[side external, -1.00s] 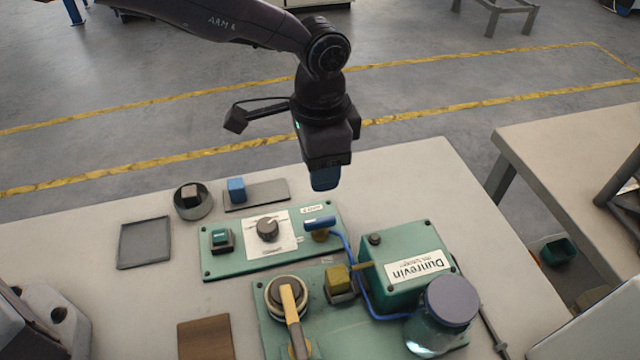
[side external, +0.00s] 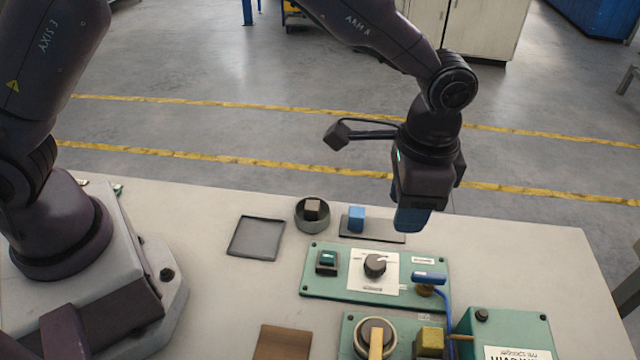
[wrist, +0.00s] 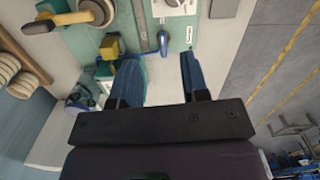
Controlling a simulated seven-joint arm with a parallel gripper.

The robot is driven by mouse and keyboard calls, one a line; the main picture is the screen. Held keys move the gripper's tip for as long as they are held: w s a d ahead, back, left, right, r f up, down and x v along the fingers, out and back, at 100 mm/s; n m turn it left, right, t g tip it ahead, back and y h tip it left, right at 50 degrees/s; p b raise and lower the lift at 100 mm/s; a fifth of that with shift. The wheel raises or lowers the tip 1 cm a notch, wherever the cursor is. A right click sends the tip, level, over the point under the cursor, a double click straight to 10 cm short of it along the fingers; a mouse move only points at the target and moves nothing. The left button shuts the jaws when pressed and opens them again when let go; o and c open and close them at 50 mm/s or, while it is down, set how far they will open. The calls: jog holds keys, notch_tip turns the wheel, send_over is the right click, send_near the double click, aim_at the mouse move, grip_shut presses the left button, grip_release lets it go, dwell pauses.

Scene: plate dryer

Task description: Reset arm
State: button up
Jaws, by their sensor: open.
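My gripper (side external: 411,218) hangs pointing down above the table's far part, just beyond the green control panel (side external: 318,286), touching nothing that I can see. In the wrist view its two blue fingers (wrist: 158,58) are apart with nothing between them. The panel carries a dark knob (side external: 375,265) on a white plate and a teal button (side external: 327,258). A blue-handled valve (side external: 428,277) sits at the panel's right end, below and nearer than my gripper. It also shows in the wrist view (wrist: 163,42), beyond the fingers.
A blue cube (side external: 357,218) sits on a dark flat plate (side external: 385,237). A brown cube (side external: 312,208) is in a round grey dish (side external: 300,223). A shallow grey tray (side external: 256,238) lies left. A yellow-handled round part (side external: 376,338) and green box (side external: 500,325) stand nearer. The table's right side is clear.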

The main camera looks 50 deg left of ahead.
jog(key=s+a+r+n+t, duration=0.3)
jog(key=s+a+r, duration=0.5)
jog(key=a, duration=0.3)
jog(key=s+a+r+n+t, duration=0.3)
jog(key=s+a+r+n, duration=0.1)
jog(key=s+a+r, duration=0.5)
jog(key=s+a, duration=0.2)
jog(key=a, duration=0.1)
jog(key=shift+s+n, duration=0.15)
jog(key=shift+n, duration=0.25)
